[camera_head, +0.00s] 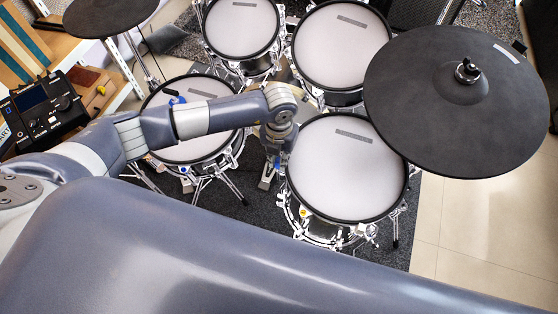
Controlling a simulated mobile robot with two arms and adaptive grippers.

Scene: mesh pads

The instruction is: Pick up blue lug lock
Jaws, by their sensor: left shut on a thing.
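My left arm reaches in from the left over a drum, and its wrist bends down between two drum pads. My left gripper (277,152) points down beside the left rim of the near right drum (345,175). It is small and partly hidden by the wrist. It is shut on a small blue piece, the blue lug lock (277,162), of which only a little shows at the drum's edge. I cannot tell whether the lock still touches the drum's hardware. My right gripper is not in view.
A large black cymbal (430,110) overhangs the near right drum. Two more drums (240,28) (340,45) stand behind. A drum module (45,110) sits at left.

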